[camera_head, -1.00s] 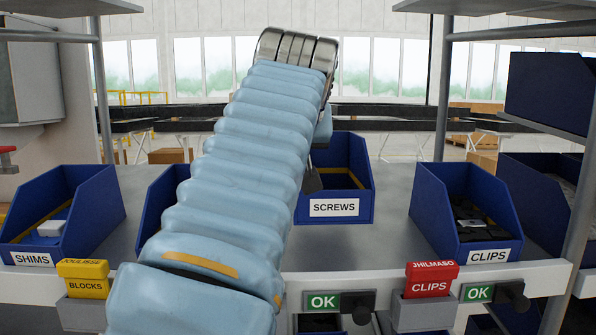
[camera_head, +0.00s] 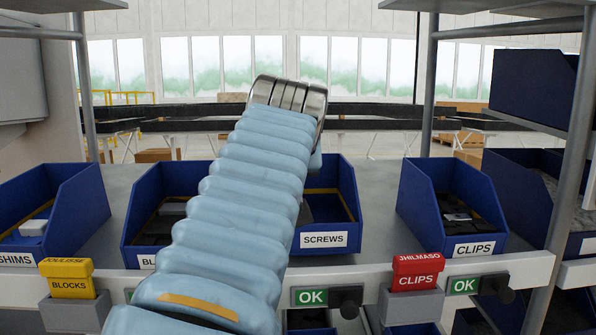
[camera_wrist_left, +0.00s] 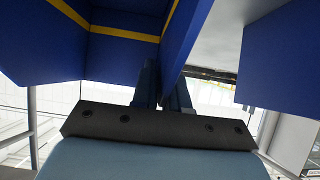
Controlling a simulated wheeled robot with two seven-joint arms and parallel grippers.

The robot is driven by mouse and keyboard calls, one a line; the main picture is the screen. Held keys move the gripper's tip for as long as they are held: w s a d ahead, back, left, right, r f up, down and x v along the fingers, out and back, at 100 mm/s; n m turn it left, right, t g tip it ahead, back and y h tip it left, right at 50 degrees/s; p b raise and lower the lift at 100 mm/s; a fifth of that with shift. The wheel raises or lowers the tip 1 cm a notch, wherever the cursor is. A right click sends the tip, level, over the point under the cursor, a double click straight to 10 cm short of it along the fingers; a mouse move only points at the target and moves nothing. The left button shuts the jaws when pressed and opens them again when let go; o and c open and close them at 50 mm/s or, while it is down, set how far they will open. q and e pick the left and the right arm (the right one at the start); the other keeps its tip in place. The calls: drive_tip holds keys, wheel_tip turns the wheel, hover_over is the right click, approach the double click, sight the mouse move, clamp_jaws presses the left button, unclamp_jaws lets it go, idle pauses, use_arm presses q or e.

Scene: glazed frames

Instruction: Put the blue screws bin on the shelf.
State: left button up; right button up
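The blue screws bin (camera_head: 345,216), with a white SCREWS label, is upright at the front of the grey shelf (camera_head: 381,228) in the head view. Its left part is hidden by my left arm. I cannot tell whether its base touches the shelf. My left gripper is hidden behind the arm in the head view. In the left wrist view, my left gripper (camera_wrist_left: 164,88) has its two dark fingers on either side of a blue bin wall (camera_wrist_left: 186,32), close against it. My right gripper is not in view.
The blocks bin (camera_head: 142,208) stands left of the screws bin, partly behind my arm. The clips bin (camera_head: 414,195) stands to the right across a bare strip, and the shims bin (camera_head: 85,203) at far left. A grey upright post (camera_head: 569,180) stands at the right.

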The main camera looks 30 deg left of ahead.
use_arm(q)
drive_tip(key=o, duration=0.3)
drive_tip(key=shift+o, duration=0.2)
drive_tip(key=shift+r, duration=0.1)
drive_tip(key=v, duration=1.2)
drive_tip(key=shift+r+p, duration=0.3)
drive_tip(key=shift+r, duration=0.05)
